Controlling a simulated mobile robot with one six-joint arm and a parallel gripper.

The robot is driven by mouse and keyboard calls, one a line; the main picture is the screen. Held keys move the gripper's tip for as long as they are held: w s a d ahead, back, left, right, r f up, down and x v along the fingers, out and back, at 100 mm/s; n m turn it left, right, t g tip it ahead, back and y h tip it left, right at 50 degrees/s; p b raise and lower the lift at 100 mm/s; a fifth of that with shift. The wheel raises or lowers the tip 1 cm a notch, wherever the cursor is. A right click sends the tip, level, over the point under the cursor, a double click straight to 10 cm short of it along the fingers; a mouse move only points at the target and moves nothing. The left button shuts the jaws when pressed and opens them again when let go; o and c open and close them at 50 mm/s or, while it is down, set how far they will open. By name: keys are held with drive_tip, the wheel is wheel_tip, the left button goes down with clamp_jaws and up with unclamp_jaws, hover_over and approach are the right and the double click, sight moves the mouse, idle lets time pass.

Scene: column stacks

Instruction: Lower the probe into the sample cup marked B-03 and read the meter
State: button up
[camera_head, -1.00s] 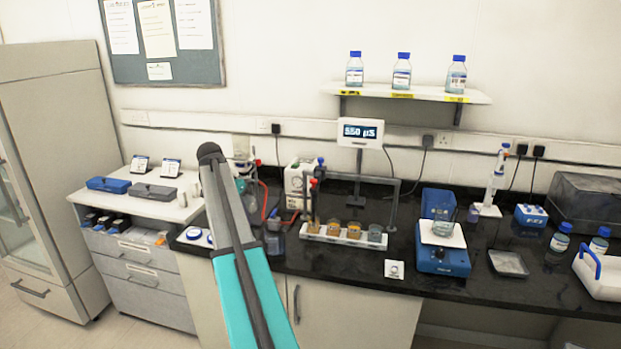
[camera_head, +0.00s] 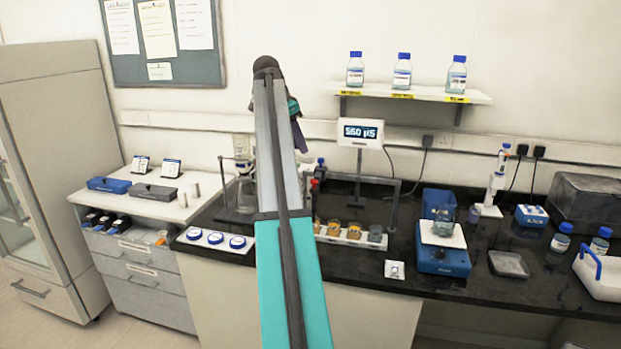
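The white meter (camera_head: 360,133) stands above the back of the bench. Its display shows µS and looks like 550 or 560; the middle digit is unclear. A white rack (camera_head: 340,240) holds cups with orange-brown to grey contents, including a grey one (camera_head: 375,234) at its right end. Their markings are too small to read, so I cannot tell which is B-03. A slim red-topped piece (camera_head: 315,184) stands above the rack's left end, by a dark frame; I cannot tell whether it is the probe.
A blue balance (camera_head: 443,260) with a glass beaker stands right of the rack. White pads with blue discs (camera_head: 215,239) lie on the left. Bottles (camera_head: 402,72) line the shelf. Black bench is clear between rack and balance.

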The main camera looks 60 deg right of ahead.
sight(314, 180)
drive_tip(key=shift+f, duration=0.15)
drive_tip(key=p+x, duration=0.3)
drive_tip(key=x, duration=1)
drive_tip(key=shift+d+f+p, duration=0.15)
drive_tip(key=shift+f+p, duration=0.15)
clamp_jaws()
